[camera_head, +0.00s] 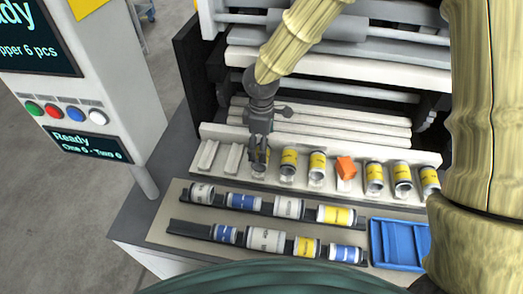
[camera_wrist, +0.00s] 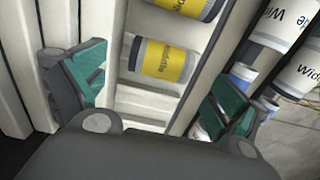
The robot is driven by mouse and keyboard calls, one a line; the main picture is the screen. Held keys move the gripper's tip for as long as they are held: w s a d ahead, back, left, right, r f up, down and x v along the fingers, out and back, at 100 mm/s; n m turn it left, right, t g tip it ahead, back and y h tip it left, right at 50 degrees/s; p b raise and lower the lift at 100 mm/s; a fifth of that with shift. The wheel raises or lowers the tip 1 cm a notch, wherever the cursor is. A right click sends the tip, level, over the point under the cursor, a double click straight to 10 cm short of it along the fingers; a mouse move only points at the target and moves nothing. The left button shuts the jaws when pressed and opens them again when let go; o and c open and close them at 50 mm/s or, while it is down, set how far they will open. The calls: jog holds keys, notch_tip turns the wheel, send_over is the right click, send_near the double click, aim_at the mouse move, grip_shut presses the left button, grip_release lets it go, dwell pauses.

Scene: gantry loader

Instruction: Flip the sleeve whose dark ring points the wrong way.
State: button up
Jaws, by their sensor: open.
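Several yellow-banded sleeves sit in a row in the slots of a pale rack (camera_head: 215,130). My gripper (camera_head: 260,148) is above the leftmost sleeve (camera_head: 259,165) and partly hides it in the head view. In the wrist view my gripper (camera_wrist: 157,92) is open, its teal pads wide apart, with a yellow sleeve (camera_wrist: 165,60) marked "Middle" between and beyond them. That sleeve has a dark ring at its left end. A neighbouring yellow sleeve (camera_wrist: 182,6) is cut off by the top edge and seems dark at its right end.
An orange block (camera_head: 346,168) sits among the sleeves in the rack. Two dark rails in front hold white, blue and yellow sleeves (camera_head: 289,207). A blue tray (camera_head: 374,246) is at the front right. A control panel (camera_head: 100,100) stands at left. The leftmost rack slots are empty.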

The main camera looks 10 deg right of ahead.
notch_tip(320, 180, up, 13)
jog(key=p, duration=0.5)
jog(key=shift+r+p, duration=0.15)
jog(key=shift+p, duration=0.25)
jog(key=shift+s, duration=0.1)
dwell(0.8)
